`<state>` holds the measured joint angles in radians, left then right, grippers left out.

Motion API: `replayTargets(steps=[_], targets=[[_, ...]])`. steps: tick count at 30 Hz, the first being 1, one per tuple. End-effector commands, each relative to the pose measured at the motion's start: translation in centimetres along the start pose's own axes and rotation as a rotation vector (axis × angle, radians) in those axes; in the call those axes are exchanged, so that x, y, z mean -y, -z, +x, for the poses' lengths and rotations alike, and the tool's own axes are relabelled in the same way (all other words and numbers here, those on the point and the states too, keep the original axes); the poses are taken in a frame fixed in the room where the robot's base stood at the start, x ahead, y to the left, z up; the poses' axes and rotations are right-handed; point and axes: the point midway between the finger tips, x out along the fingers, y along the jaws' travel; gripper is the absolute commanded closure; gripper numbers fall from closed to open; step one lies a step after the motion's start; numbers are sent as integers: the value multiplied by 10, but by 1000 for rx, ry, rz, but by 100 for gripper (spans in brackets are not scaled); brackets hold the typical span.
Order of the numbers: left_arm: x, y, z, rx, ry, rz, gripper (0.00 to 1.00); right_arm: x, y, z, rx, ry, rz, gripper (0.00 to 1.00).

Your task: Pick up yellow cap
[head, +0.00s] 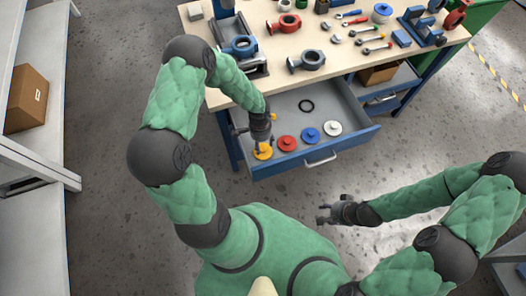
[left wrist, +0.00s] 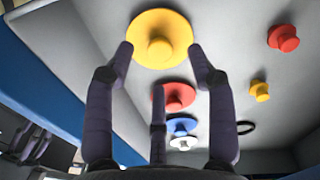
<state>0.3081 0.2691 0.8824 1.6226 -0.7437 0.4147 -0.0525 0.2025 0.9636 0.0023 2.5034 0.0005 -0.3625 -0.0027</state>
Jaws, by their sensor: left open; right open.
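The yellow cap (head: 263,154) is a flat disc with a round knob, at the left end of a row of caps in the open drawer (head: 350,120). In the left wrist view the yellow cap (left wrist: 160,25) is large, at the top middle. My left gripper (head: 262,146) points down over it in the head view and partly hides it. In the left wrist view the open fingers (left wrist: 160,52) stand on either side of the knob, with nothing held. I cannot tell whether they touch the cap. My right gripper (head: 322,214) is open and empty, away from the drawer over the floor.
Red (head: 287,143), blue (head: 310,135) and white (head: 333,128) caps lie to the right. A black ring (head: 306,106) lies farther back in the drawer. A smaller yellow piece (left wrist: 259,90) is nearby. The workbench (head: 285,65) above holds valve bodies and tools.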

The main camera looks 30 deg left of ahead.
Motion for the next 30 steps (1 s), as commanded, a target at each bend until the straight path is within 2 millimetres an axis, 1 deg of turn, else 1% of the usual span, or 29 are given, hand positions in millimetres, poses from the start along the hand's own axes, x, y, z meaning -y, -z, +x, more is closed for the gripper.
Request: replayTargets(steps=[1,6,9,14,15,17,18,20,21,30], targets=[[0,0,11,1,-1,1,44,-2,0,7,0,0,0,57],[-1,0,35,2,-2,0,44,-6,1,17,0,0,0,57],[0,0,39,1,0,0,44,-7,1,18,0,0,0,57],[0,0,38,0,0,0,44,-6,1,17,0,0,0,57],[0,0,38,0,0,0,47,-6,1,17,0,0,0,57],[0,0,38,0,0,0,64,-6,1,17,0,0,0,57],[-1,0,38,0,0,0,75,-6,1,17,0,0,0,57],[-1,0,38,0,0,0,92,-6,1,17,0,0,0,57],[-1,0,38,0,0,0,99,-6,1,17,0,0,0,57],[-1,0,38,0,-1,0,99,-6,1,17,0,0,0,57]])
